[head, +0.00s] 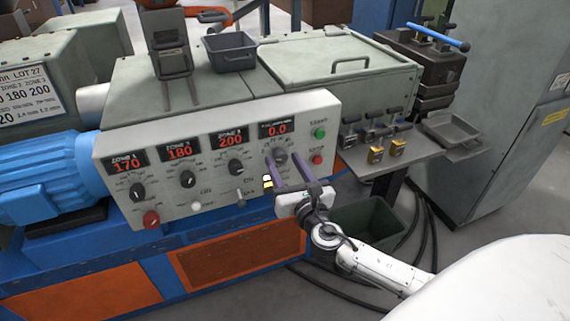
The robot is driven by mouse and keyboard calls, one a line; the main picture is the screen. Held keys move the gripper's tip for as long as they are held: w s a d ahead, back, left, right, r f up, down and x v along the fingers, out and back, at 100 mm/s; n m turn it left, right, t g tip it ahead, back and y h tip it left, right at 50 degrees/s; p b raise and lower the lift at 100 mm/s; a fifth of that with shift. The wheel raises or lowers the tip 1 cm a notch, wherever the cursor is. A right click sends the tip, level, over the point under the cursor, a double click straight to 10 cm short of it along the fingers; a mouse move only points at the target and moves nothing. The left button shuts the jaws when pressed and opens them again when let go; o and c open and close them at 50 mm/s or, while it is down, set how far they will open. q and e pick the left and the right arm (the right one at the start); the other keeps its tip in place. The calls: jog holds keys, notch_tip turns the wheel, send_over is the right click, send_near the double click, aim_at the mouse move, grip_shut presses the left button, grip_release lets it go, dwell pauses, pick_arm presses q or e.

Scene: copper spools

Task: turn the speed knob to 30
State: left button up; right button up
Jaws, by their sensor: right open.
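The grey control panel (217,190) faces me, with several red-lit displays along its top. The rightmost display (277,128) reads 0.0. Below it is the grey speed knob (280,156), with marks around it. My right gripper (284,155) reaches up to this knob from below right. Its two dark fingers are open, one on each side of the knob. Whether they touch it I cannot tell. The fingers and gripper body hide the part of the panel below the knob. My left gripper is not in view.
Three black zone knobs (187,179) sit left, under displays reading 170, 180 and 200. Green (320,133) and red (317,159) buttons are close right of the speed knob. A shelf with brass padlocks (397,147) juts out right. A dark green bin (368,226) stands below.

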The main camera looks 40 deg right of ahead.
jog(key=shift+c, duration=0.3)
jog(key=c, duration=1)
jog(key=m, duration=0.3)
jog(key=shift+b, duration=0.3)
jog(key=m, duration=0.4)
jog(key=shift+m+b, duration=0.3)
jog(key=shift+b, duration=0.05)
jog(key=m, duration=0.5)
jog(key=shift+d, duration=0.1)
jog(key=shift+m+y, duration=0.4)
jog(key=shift+m, duration=1.9)
